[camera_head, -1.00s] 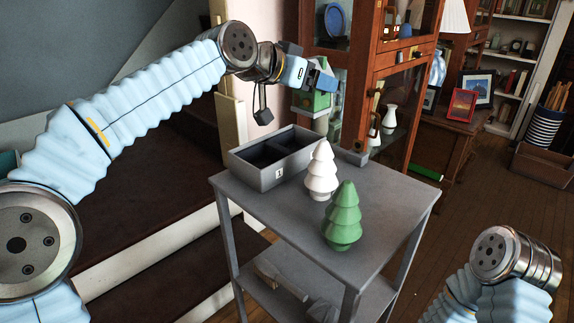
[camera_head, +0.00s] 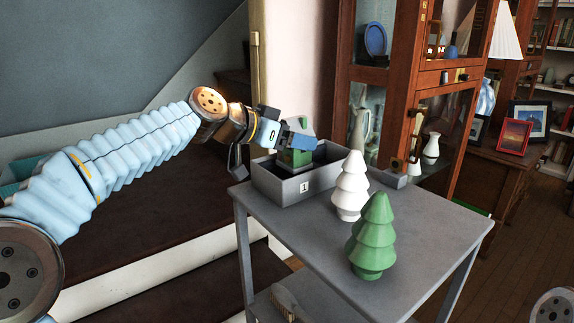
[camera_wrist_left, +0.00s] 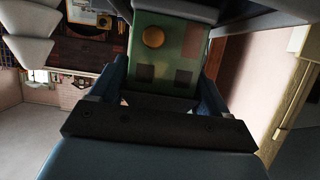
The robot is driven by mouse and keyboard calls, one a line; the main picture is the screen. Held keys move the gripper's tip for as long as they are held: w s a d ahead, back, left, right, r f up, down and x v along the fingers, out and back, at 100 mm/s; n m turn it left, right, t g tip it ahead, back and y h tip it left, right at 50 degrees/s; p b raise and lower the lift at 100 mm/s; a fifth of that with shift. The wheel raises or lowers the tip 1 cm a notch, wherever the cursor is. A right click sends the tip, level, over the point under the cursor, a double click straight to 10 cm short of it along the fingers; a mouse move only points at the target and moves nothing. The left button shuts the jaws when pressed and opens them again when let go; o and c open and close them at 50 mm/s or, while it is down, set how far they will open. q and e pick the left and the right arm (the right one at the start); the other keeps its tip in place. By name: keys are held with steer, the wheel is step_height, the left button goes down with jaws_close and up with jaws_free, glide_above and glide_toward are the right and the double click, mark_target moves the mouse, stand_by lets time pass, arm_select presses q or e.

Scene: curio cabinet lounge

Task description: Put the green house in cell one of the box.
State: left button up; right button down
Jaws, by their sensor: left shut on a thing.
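The green house (camera_head: 295,158) is in my left gripper (camera_head: 298,142), over the near cell of the grey box (camera_head: 322,182). The box wall below it carries a label "1" (camera_head: 304,186). The house's lower part looks close to the box rim; I cannot tell whether it is below the rim or touching the floor. In the left wrist view the house (camera_wrist_left: 168,72) shows a yellow disc and dark windows between the fingers. My right gripper is out of view.
A white tree (camera_head: 350,190) stands beside the box, and a green tree (camera_head: 372,245) stands nearer on the grey table (camera_head: 430,235). A wooden glass cabinet (camera_head: 395,90) stands behind.

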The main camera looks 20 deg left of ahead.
mark_target(282, 155)
arm_select(q)
steer(key=shift+s+a+f, duration=0.1)
steer(key=shift+a+f, duration=0.3)
steer(key=shift+f, duration=0.1)
steer(key=f, duration=0.1)
steer(key=f+b, duration=0.1)
steer(key=shift+a+f, duration=0.25)
steer(key=shift+f, duration=0.4)
steer(key=shift+f+b, duration=0.15)
steer(key=shift+b, duration=0.3)
steer(key=o, duration=1)
